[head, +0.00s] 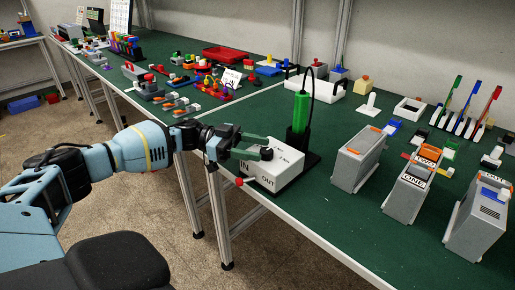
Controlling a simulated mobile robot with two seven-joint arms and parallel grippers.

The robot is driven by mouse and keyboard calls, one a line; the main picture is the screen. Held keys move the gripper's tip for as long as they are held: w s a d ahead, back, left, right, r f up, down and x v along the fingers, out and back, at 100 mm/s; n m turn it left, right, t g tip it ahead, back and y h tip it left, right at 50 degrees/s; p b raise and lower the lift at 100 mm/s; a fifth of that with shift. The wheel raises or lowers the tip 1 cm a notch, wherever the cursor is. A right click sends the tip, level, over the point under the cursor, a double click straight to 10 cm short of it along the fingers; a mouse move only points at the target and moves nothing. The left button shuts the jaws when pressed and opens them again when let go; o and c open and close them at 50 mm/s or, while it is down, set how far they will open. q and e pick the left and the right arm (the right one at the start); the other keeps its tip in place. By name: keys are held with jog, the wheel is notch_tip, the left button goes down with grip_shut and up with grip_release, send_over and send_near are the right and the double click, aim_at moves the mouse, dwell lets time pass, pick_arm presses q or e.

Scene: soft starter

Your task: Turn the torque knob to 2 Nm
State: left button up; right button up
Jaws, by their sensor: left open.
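I cannot make out the torque knob; the fingers cover part of the box top. A green tool (300,113) with a black cable stands upright in a black stand (311,150) just behind the box. My right gripper is out of view.
Grey devices (358,158) stand to the right, including one marked "TWO" and "ONE" (409,186). Colored brushes (466,108) stand at the back right. A red tray (226,55) and many small parts lie at the back left.

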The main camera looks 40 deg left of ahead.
pick_arm(q)
jog(key=b+v, duration=0.1)
jog(key=v, duration=0.4)
jog(key=shift+a+f, duration=0.1)
jog(key=shift+a, duration=0.15)
jog(key=shift+s+a, duration=0.3)
jog(key=shift+a, duration=0.35)
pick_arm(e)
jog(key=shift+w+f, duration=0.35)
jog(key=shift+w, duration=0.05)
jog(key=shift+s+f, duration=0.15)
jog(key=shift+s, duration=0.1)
